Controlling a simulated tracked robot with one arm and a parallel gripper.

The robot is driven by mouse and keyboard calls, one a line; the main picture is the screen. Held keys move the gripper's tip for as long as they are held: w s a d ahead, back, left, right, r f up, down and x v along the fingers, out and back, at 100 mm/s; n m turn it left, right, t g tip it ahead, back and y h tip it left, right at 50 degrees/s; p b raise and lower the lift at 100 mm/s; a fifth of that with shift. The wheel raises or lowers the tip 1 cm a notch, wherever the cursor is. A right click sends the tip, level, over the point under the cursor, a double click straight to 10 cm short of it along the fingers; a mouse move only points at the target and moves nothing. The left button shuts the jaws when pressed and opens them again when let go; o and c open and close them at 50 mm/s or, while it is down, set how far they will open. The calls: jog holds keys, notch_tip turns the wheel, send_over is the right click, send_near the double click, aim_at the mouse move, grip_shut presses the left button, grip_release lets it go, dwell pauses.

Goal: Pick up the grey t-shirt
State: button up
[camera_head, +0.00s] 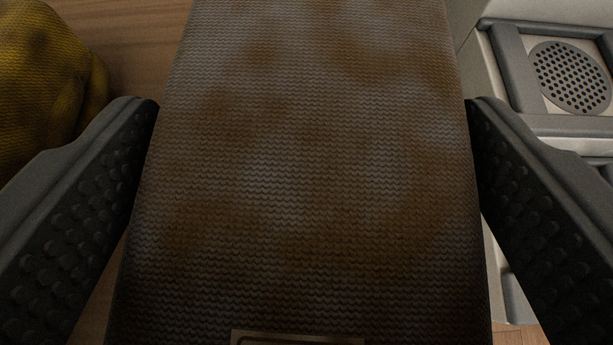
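A grey knitted cloth with brown stains (315,170), which appears to be the grey t-shirt, fills the middle of the view as a long, flat-faced bundle. My gripper (313,105) is spread wide, with one dark finger on each side of the cloth. The fingertips line up with the cloth's left and right edges. I cannot tell whether they touch it. Narrow gaps show between the cloth and the nearer parts of the fingers. The cloth's sides are not visibly squeezed. Its far end runs out of the top of the view.
A yellow-brown knitted cloth (45,85) lies at the upper left on a wooden surface (135,45). At the upper right is a pale structure with grey bars (515,65) and a round perforated grille (570,77). A small rectangular frame (297,338) shows at the bottom edge.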

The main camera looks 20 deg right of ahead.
jog(key=shift+c, duration=1)
jog(key=shift+r, duration=0.15)
